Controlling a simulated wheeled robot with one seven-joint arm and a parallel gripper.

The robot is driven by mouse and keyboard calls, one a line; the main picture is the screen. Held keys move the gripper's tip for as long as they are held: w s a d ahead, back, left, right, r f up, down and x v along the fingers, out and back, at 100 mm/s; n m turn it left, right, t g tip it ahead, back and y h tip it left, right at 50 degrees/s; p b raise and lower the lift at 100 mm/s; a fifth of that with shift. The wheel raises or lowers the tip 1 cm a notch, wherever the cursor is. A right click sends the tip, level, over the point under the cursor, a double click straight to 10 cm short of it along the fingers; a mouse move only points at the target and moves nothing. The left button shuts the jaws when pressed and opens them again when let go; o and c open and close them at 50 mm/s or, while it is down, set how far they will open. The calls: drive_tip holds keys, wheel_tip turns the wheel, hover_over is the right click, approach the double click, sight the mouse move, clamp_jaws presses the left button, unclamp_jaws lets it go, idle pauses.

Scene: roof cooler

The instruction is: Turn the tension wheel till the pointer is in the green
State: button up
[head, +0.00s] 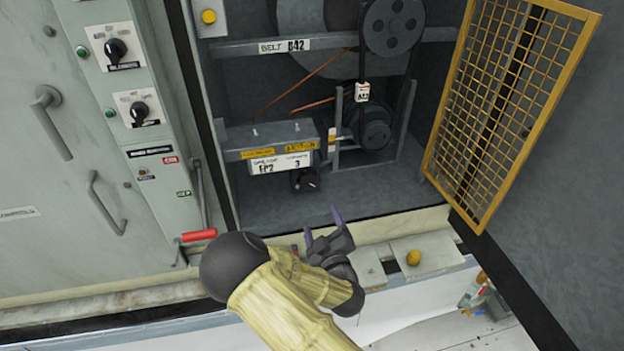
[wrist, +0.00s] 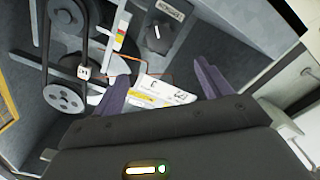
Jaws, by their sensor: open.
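A black knob (head: 306,180), the likeliest tension wheel, sits on the front of the motor mount below its white label. It also shows in the wrist view as a dark round knob (wrist: 157,38) with a white mark. Beside the mount is a small strip coloured red, yellow and white (head: 332,140), which also shows in the wrist view (wrist: 120,35); I cannot make out a pointer on it. My gripper (head: 322,224) has its purple fingers apart and empty, in front of and below the knob, not touching it. Both fingers show in the wrist view (wrist: 160,75).
The belt and pulley (head: 393,27) and motor (head: 367,125) stand behind the mount. A yellow mesh guard (head: 508,100) hangs open at the right. A red-handled lever (head: 198,235) is left of my arm. The cabinet floor (head: 380,190) is clear.

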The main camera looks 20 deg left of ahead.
sight(309, 182)
drive_tip(key=p+x, duration=0.5)
drive_tip(key=x, duration=1.2)
drive_tip(key=shift+w, duration=0.15)
drive_tip(key=shift+c, duration=0.3)
